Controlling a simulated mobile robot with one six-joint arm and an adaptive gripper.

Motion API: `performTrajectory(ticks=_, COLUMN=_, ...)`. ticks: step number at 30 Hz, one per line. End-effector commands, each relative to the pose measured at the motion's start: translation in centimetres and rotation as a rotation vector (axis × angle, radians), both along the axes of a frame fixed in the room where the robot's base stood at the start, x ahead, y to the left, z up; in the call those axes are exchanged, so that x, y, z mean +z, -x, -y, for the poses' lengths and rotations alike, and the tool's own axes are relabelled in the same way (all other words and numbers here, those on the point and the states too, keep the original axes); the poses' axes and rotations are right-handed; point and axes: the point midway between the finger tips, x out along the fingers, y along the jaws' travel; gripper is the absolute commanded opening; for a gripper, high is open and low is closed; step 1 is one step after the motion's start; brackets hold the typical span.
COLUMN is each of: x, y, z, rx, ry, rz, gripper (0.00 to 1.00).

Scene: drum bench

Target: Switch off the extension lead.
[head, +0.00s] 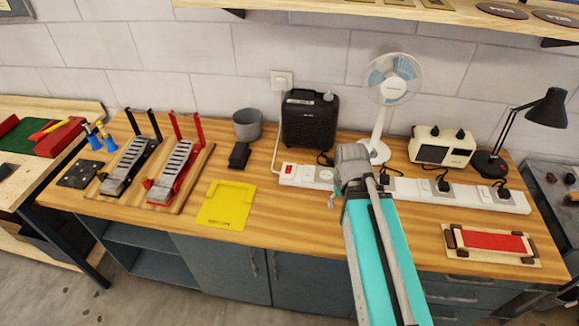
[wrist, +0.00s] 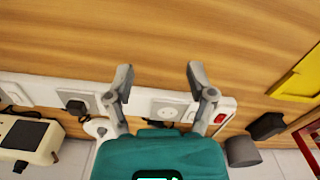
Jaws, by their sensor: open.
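The extension lead (head: 410,186) is a long white strip of sockets along the back of the wooden bench, with several black plugs in it. Its red switch (head: 288,169) is at the left end in the head view. The wrist view shows the lead (wrist: 144,101) crossing below the middle, with the red switch (wrist: 220,118) just right of my right finger. I cannot tell which way the switch is set. My gripper (head: 337,197) is open and empty over the lead, right of the switch in the head view. Its fingers also show in the wrist view (wrist: 160,75), spread apart; my arm hides part of the strip.
A black speaker-like box (head: 310,120), a white fan (head: 385,110), a cream device (head: 441,148) and a black lamp (head: 490,163) stand behind the lead. A yellow sheet (head: 227,205) and black block (head: 239,155) lie left. The bench front before the switch is clear.

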Motion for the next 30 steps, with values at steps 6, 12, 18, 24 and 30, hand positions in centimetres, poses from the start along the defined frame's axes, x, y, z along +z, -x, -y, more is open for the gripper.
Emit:
performTrajectory(ticks=6, x=0.9, y=-2.6, z=-1.1, rx=0.123, ry=0.005, rz=0.011, gripper=0.18)
performTrajectory(ticks=12, x=2.1, y=-6.6, z=-3.0, rx=0.34, ry=0.015, rz=0.026, gripper=0.0)
performTrajectory(ticks=18, x=3.5, y=-11.1, z=-5.6, rx=0.604, ry=0.032, rz=0.045, gripper=0.0)
performTrajectory(ticks=24, x=4.9, y=-15.5, z=-8.6, rx=0.869, ry=0.053, rz=0.061, gripper=0.0)
performTrajectory(ticks=30, x=6.2, y=-19.3, z=-11.7, rx=1.116, ry=0.075, rz=0.073, gripper=0.0)
